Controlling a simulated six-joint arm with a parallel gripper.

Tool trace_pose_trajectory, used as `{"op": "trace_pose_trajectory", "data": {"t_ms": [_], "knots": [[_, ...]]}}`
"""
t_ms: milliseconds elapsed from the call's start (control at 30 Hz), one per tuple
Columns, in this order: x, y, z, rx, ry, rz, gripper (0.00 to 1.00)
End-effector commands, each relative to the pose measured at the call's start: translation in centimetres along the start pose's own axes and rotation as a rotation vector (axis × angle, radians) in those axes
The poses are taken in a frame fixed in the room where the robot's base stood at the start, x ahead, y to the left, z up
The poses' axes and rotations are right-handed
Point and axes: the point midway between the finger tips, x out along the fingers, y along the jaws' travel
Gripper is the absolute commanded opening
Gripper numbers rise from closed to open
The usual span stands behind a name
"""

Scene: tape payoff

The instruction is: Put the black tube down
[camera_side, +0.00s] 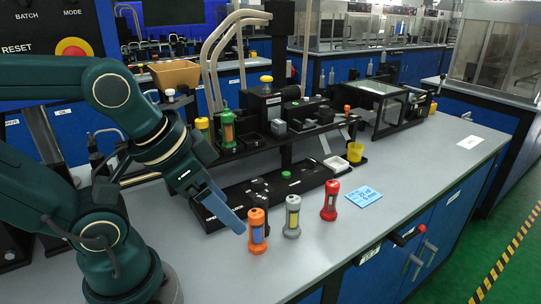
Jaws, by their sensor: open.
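I cannot make out a black tube in this view. An orange tube (257,231), a grey tube (292,216) and a red tube (330,201) stand upright in a slanting row on the grey bench top (330,258). My gripper (236,222) is open and points down at the left of the orange tube. Its blue-grey finger comes close to that tube; whether it touches is unclear. No held object shows at the jaws, though the gap between the fingers is hard to see from this side.
A black board (262,193) lies behind the tubes. A blue note (362,196) lies right of the red tube. A green tube (227,130) stands on the raised black rack (265,147), with a yellow cup (355,152) at its right end. The right bench top is mostly clear.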

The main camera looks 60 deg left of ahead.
Motion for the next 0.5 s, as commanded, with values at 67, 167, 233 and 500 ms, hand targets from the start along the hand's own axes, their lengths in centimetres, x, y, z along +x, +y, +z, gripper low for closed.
{"op": "trace_pose_trajectory", "data": {"t_ms": [67,167,233,500], "knots": [[-0.1,-0.9,-0.3,0.104,0.003,-0.042,0.74],[0.2,-2.7,-0.6,0.312,-0.049,-0.117,0.74],[0.6,-3.8,-0.8,0.456,-0.099,-0.159,0.74],[3.1,-7.4,-2.7,1.054,-0.354,-0.271,0.74]]}}
